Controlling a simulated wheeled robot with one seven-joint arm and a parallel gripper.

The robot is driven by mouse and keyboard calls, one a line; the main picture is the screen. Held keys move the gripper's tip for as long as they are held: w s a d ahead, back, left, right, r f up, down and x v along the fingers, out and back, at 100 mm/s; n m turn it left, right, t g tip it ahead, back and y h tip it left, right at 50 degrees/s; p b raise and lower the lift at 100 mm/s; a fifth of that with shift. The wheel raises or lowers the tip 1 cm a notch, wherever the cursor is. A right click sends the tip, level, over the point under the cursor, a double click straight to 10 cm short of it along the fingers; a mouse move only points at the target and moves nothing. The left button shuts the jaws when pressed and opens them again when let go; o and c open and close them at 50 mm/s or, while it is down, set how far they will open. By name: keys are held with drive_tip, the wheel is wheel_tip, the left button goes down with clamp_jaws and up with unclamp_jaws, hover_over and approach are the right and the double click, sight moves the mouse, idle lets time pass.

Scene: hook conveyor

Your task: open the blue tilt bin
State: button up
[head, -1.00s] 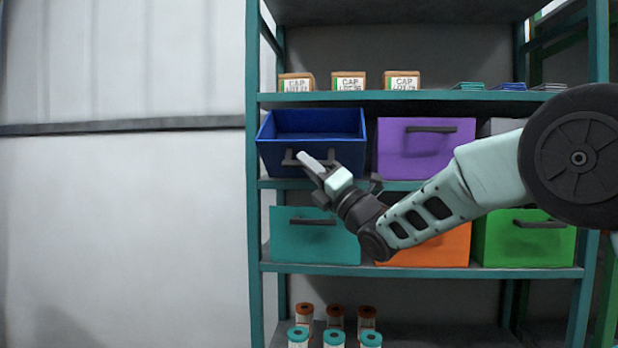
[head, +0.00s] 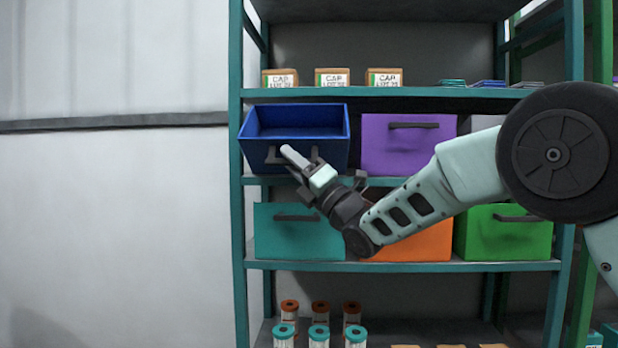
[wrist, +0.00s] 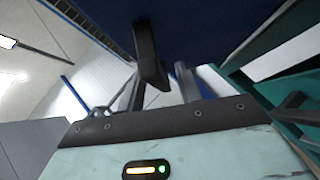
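The blue tilt bin (head: 262,153) is at the upper left of the rack in the head view. It is tipped forward, and its open top and inside show above the front panel. Its dark handle (head: 275,156) is on the front. My gripper (head: 293,160) is at this handle, its pale finger partly covering it. In the wrist view the handle (wrist: 149,55) stands close to the left finger, with the bin's dark blue front (wrist: 195,35) behind. The two fingers (wrist: 160,90) are apart, with a gap beside the handle. Whether a finger touches the handle is unclear.
A purple bin (head: 380,155) is right of the blue one. Teal (head: 280,240), orange (head: 430,245) and green (head: 490,240) bins stand on the shelf below. Small boxes (head: 332,78) sit above. Capped jars (head: 319,335) stand at the bottom. The left side is bare wall.

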drive_tip(key=b+v, duration=0.2)
drive_tip(key=v, duration=1.5)
drive_tip(key=s+f+m+g+h, duration=0.2)
drive_tip(key=s+f+m+h, duration=0.3)
drive_tip(key=f+m+h, duration=0.45)
drive_tip(key=s+f+m+g+h, duration=0.2)
drive_tip(key=s+f+m+h, duration=0.4)
drive_tip(key=m, duration=0.6)
drive_tip(key=s+d+f+m+g+h, duration=0.2)
drive_tip(key=s+d+f+m+g, duration=0.1)
drive_tip(key=s, duration=0.5)
drive_tip(key=s+d+f+m+g+h, duration=0.1)
drive_tip(key=s+d+f+m+g, duration=0.15)
drive_tip(key=s, duration=0.65)
drive_tip(key=s+d+f+m+g+h, duration=0.2)
drive_tip(key=s+d+f+m+g, duration=0.15)
drive_tip(key=s, duration=0.45)
wheel_tip(320, 180, up, 23)
drive_tip(key=a+p, duration=0.1)
drive_tip(key=p, duration=2.1)
drive_tip(key=shift+w+f+p, duration=0.25)
drive_tip(key=shift+w+p, duration=0.1)
